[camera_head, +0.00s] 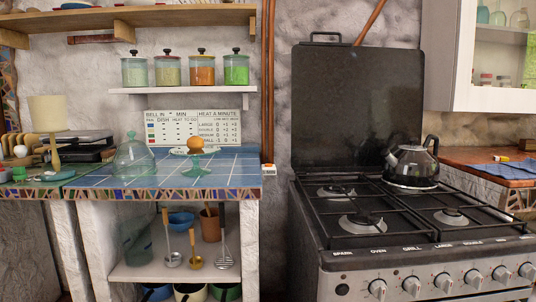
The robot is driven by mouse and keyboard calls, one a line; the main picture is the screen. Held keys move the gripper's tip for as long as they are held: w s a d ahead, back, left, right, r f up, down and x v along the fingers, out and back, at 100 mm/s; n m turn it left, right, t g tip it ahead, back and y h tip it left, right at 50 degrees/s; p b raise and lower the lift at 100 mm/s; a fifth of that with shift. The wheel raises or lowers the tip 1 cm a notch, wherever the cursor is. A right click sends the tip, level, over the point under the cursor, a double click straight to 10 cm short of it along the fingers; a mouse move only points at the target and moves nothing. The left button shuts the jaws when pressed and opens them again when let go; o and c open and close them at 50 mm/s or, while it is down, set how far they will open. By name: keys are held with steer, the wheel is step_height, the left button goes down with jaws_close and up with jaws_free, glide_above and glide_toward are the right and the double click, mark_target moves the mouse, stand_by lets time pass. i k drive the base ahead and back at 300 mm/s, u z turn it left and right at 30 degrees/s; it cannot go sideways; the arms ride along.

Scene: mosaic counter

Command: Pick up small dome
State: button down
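A clear, greenish glass dome (134,160) with a small knob on top stands upright on the blue tiled counter (240,165), left of its middle. To its right, a green glass stand (197,172) carries a white plate with a round orange thing (195,143) on it. The dome is apart from this stand. My gripper is not in view, so I cannot see its position or whether it holds anything.
A lamp (47,120) and a dark appliance stand left of the dome. A lettered board (194,127) leans behind. A shelf with several jars (202,71) hangs above. A stove (400,215) with a kettle (411,165) is to the right.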

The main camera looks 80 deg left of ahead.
mark_target(133, 159)
steer(key=u, duration=3.5)
